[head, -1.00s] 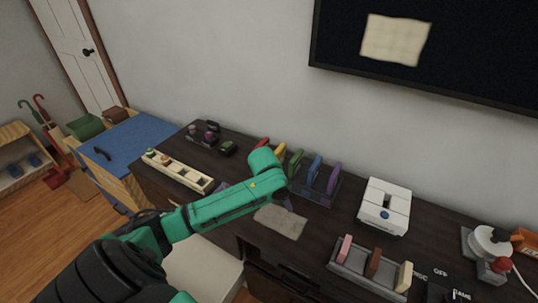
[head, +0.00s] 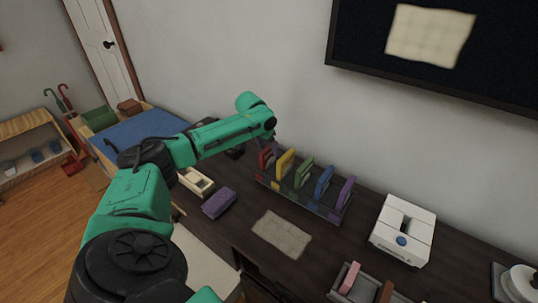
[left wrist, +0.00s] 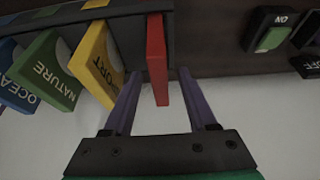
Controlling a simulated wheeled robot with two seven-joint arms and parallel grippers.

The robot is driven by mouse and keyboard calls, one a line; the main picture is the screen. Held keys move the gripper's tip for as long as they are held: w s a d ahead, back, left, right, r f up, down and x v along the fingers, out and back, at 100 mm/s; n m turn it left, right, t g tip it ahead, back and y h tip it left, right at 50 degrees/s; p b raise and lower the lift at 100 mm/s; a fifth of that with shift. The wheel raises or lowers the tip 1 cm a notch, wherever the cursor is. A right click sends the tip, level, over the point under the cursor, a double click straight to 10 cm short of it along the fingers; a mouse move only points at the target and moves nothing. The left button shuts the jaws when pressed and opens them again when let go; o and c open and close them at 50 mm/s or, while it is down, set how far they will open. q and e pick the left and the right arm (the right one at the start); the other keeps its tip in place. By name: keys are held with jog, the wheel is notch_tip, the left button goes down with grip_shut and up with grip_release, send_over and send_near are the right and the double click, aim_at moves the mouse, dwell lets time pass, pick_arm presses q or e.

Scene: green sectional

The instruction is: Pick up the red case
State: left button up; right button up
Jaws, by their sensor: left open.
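The red case (left wrist: 157,60) stands upright at the end of a row of coloured cases in a dark rack (left wrist: 150,9) in the left wrist view. It also shows in the head view (head: 265,158), at the rack's left end, partly hidden by my left gripper (head: 275,140). My left gripper is open. In the left wrist view its two purple fingers (left wrist: 159,88) lie one on each side of the red case, with a visible gap to each. The red case projects between the fingertips. My right gripper is out of view.
A yellow case (left wrist: 98,65) stands close beside the left finger, then green (left wrist: 46,68) and blue (left wrist: 14,75) ones. A switch block (left wrist: 270,32) lies right of the gripper. A purple box (head: 219,203) and a mat (head: 282,235) lie in front of the rack.

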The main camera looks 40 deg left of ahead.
aim_at(271, 152)
pick_arm(q)
jog(key=x, duration=0.3)
jog(key=shift+w+f, duration=0.15)
jog(key=shift+f, duration=0.1)
grip_shut()
jog(key=shift+r, duration=0.15)
notch_tip(271, 152, up, 20)
